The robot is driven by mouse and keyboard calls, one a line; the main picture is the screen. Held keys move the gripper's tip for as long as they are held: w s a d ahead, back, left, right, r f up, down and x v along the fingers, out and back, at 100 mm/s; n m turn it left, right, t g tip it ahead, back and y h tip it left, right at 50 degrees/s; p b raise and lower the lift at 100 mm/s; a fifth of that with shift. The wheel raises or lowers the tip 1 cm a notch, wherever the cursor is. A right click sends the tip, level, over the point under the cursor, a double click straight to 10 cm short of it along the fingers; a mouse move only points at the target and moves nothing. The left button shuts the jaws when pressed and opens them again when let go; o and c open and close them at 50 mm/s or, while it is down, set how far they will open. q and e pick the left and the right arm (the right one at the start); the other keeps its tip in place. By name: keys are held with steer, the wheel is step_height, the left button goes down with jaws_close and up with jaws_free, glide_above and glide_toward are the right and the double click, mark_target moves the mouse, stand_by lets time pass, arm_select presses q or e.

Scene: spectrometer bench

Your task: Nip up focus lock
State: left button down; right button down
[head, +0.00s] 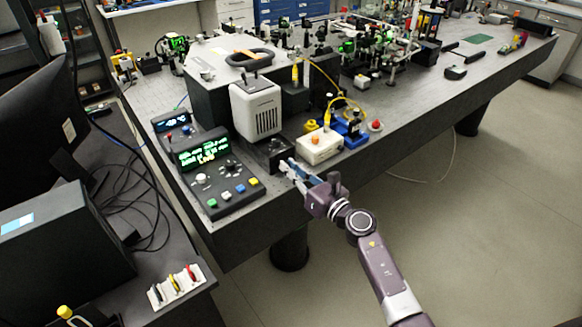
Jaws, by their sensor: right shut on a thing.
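My right gripper (288,168) reaches in from the lower right to the bench's front edge. Its fingers are shut on a small part at the side of a low black block (268,150). I take this part to be the focus lock, but the fingers hide most of it, so its shape and how far it is turned cannot be told. The black block stands in front of a white vented housing (256,110). My left gripper is not in view.
A black control box (217,188) with a green display and coloured buttons stands left of the gripper. A cream box (319,145) with an orange knob and a blue device (350,130) stand to its right. Optics crowd the bench's back. The floor before the bench is clear.

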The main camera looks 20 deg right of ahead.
steer(key=shift+m+p, duration=0.55)
steer(key=shift+m, duration=0.65)
steer(key=m+p, duration=0.1)
steer(key=m, duration=0.2)
steer(key=shift+m, duration=0.3)
steer(key=m+p, duration=0.2)
steer(key=m, duration=0.4)
steer(key=m+p, duration=0.1)
steer(key=m, duration=0.5)
steer(key=shift+m, duration=0.4)
steer(key=m+p, duration=0.1)
steer(key=m, duration=0.4)
steer(key=shift+m+p, duration=0.3)
steer(key=shift+p, duration=0.05)
steer(key=shift+f, duration=0.1)
steer(key=c, duration=2)
jaws_free()
steer(key=shift+o, duration=0.2)
